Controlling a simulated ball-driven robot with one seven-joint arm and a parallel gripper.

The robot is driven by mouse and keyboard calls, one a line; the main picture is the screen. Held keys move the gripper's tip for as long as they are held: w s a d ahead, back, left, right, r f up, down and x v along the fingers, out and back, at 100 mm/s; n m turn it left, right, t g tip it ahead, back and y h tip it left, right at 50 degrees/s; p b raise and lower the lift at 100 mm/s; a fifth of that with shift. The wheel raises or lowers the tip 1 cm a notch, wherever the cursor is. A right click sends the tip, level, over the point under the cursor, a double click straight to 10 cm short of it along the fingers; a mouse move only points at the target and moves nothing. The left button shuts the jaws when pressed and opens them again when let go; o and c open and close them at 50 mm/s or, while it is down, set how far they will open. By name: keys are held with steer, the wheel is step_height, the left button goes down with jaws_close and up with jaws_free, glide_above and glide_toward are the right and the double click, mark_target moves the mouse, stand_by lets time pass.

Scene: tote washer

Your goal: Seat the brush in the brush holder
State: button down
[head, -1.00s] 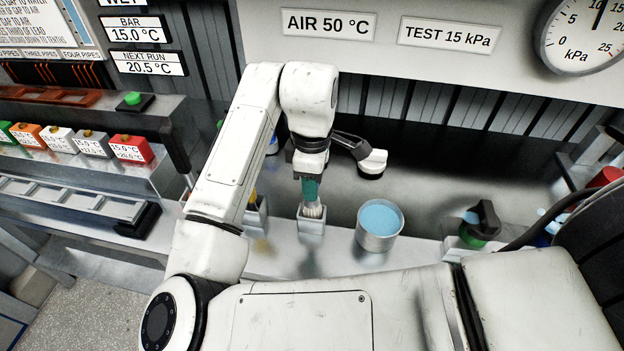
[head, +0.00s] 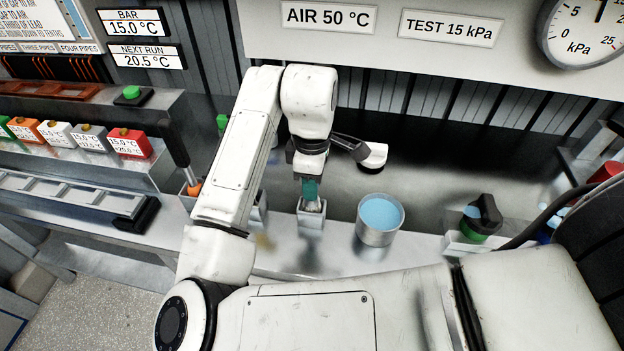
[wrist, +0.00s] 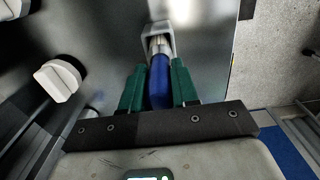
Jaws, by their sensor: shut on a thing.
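My gripper (head: 310,192) points down over the bench with its green fingers shut on the brush. In the wrist view the brush's blue handle (wrist: 160,82) lies between the fingers (wrist: 159,92). Its pale metal ferrule (wrist: 158,45) runs to the mouth of the brush holder. The brush holder is a small square grey cup (head: 311,222) right below the gripper, and it also shows in the wrist view (wrist: 148,34). The brush's lower end is inside the cup's mouth, with the bristles mostly hidden. I cannot tell how deep it sits.
A round metal pot of blue liquid (head: 380,222) stands just right of the holder. A black-handled valve with a green base (head: 484,218) is farther right. A white-ended black knob (head: 373,156) is close behind the gripper. Coloured blocks (head: 92,138) line the shelf at left.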

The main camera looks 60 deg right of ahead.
steer(key=shift+f, duration=0.1)
steer(key=c, duration=0.8)
jaws_free()
steer(key=shift+o, duration=0.6)
steer(key=o, duration=0.5)
steer(key=shift+r+p, duration=3.45)
steer(key=shift+p, duration=0.35)
steer(key=shift+r, duration=1.1)
